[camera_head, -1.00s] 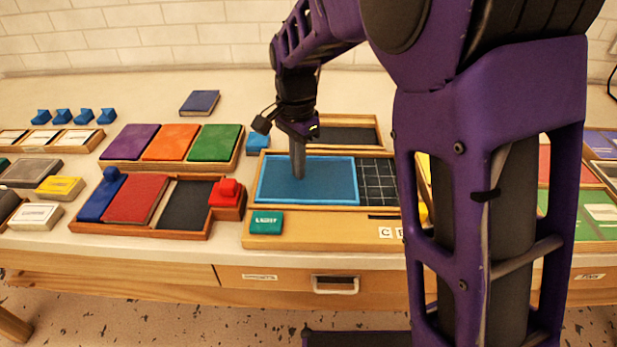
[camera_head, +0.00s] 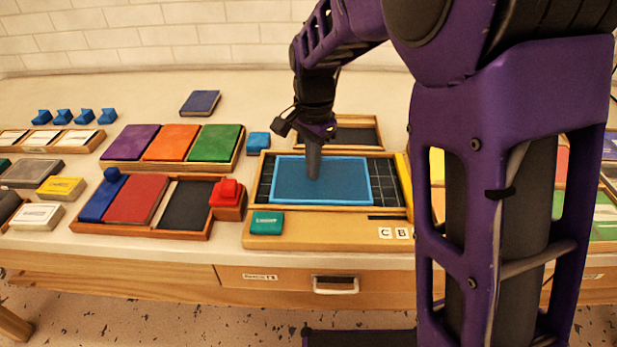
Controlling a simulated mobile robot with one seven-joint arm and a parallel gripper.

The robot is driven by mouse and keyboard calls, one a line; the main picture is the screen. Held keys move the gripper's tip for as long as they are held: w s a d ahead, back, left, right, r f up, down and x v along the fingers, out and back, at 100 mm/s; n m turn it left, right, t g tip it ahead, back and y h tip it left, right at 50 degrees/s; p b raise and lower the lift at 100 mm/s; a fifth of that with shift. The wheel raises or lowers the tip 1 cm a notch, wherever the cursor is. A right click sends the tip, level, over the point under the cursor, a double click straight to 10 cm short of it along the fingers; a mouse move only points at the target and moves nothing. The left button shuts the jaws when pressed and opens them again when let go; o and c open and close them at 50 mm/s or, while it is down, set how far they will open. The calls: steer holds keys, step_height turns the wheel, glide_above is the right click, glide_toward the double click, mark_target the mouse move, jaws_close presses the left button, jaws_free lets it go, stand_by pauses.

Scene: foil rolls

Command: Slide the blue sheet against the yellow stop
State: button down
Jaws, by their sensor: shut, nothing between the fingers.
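The blue sheet (camera_head: 343,190) lies flat on a dark gridded bed in a wooden frame (camera_head: 300,241). Bare grid shows on both sides of it, a narrow strip at the left and a strip at the right. The yellow stop (camera_head: 403,182) stands along the right side of the frame, partly hidden by my arm. A gap of grid lies between the sheet's right edge and the stop. My gripper (camera_head: 313,176) is shut and empty, pointing down, with its tips at the sheet's surface left of its middle.
A teal block (camera_head: 267,222) sits at the frame's front left corner. A tray with a blue block, a red pad and a red-handled block (camera_head: 228,195) stands to the left. A small blue block (camera_head: 258,143) is behind the frame. My arm hides the area at right.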

mark_target(358, 179)
steer(key=shift+d+f, duration=0.1)
steer(key=shift+d, duration=0.15)
steer(key=shift+d, duration=1.3)
steer(key=shift+d+p, duration=0.4)
steer(key=shift+d, duration=1.05)
steer(key=shift+d, duration=0.1)
steer(key=shift+s+d+f, duration=0.1)
steer(key=shift+s+d, duration=0.05)
steer(key=shift+d, duration=1.3)
steer(key=shift+d, duration=0.15)
